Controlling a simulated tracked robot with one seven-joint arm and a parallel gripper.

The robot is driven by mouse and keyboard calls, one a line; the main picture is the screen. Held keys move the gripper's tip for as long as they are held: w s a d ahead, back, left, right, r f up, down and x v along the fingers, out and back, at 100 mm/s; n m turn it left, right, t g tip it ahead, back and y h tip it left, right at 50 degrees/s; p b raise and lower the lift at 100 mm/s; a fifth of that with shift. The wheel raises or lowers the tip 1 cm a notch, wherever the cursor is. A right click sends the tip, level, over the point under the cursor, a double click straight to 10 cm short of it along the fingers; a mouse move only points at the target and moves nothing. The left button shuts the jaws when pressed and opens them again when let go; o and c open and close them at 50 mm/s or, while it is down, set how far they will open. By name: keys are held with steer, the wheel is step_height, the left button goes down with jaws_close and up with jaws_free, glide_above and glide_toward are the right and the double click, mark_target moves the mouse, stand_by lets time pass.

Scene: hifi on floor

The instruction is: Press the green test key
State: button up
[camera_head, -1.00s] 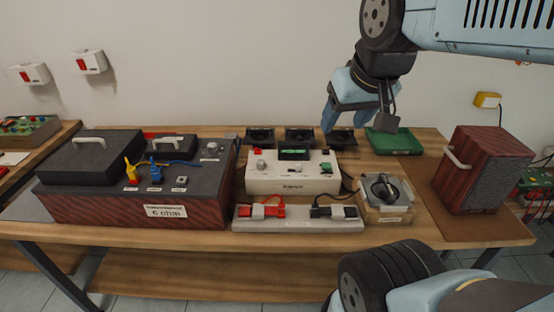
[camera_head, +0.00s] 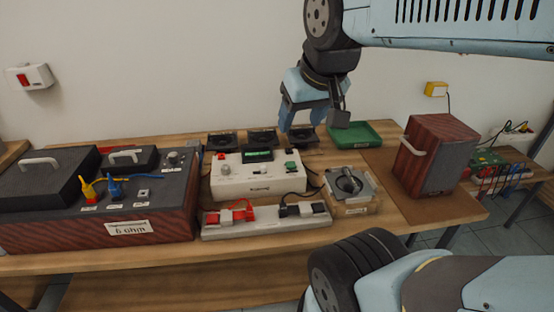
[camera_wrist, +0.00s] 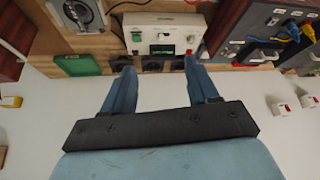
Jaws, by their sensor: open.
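The green test key (camera_head: 291,166) is on the right part of the top of a white tester box (camera_head: 232,187) on the bench. In the wrist view the green key (camera_wrist: 136,37) shows inverted near the top, on the white box (camera_wrist: 165,27). A small green display (camera_head: 258,155) sits at the box's back edge. My gripper (camera_head: 294,122) hangs above and behind the box, apart from it. In the wrist view my gripper (camera_wrist: 158,65) has its two fingers spread with nothing between them.
A dark wood-sided unit (camera_head: 130,220) labelled 6 ohm stands left. A strip with red and black clips (camera_head: 265,228) lies in front of the box. A dial fixture (camera_head: 348,184), green tray (camera_head: 355,134) and speaker cabinet (camera_head: 435,156) stand right. Black pads (camera_head: 262,138) lie behind.

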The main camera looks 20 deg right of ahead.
steer(key=shift+c, duration=0.2)
stand_by(0.3)
jaws_close()
stand_by(0.3)
stand_by(1.1)
